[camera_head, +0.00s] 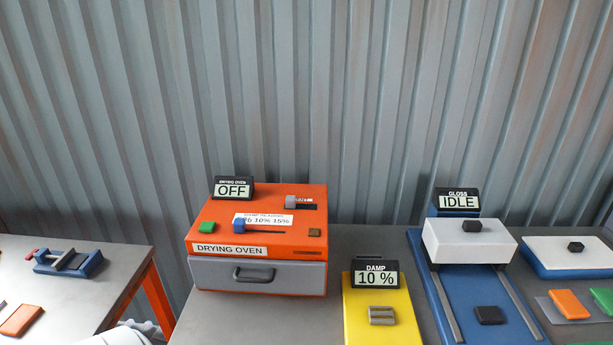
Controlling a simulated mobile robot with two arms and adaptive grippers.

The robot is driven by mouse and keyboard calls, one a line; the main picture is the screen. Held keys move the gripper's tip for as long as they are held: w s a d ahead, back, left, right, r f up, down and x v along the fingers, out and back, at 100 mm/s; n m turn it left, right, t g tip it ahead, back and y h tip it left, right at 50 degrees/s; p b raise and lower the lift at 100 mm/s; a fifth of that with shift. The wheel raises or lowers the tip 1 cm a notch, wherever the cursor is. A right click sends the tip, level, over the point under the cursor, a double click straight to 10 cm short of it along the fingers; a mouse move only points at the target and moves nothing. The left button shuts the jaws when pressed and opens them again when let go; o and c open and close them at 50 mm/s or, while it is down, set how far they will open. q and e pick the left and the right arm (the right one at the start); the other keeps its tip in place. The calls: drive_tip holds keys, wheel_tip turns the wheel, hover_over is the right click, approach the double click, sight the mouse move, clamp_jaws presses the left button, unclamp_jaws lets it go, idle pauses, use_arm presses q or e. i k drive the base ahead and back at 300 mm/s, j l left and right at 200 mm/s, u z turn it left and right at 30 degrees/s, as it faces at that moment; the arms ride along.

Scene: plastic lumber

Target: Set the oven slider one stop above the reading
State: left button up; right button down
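The orange drying oven (312,262) stands on the middle table, its small display (233,188) reading OFF. On its top a blue slider knob (239,226) sits at the left end of a short dark slot (266,230). Behind the slot is a white scale label (263,219) showing 10% and 15%; its left mark is partly hidden by the knob. The damp meter's display (375,279) reads 10 % on a yellow base (364,331) with a grey metal block (381,315).
The oven top also has a green button (207,228), a brown block (314,232) and a dark-and-grey part (300,205). The gloss unit (468,242) at right reads IDLE. A blue vise (68,262) is on the left table. Corrugated wall stands close behind.

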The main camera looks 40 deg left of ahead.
sight(239, 225)
drive_tip(key=u, duration=1.6)
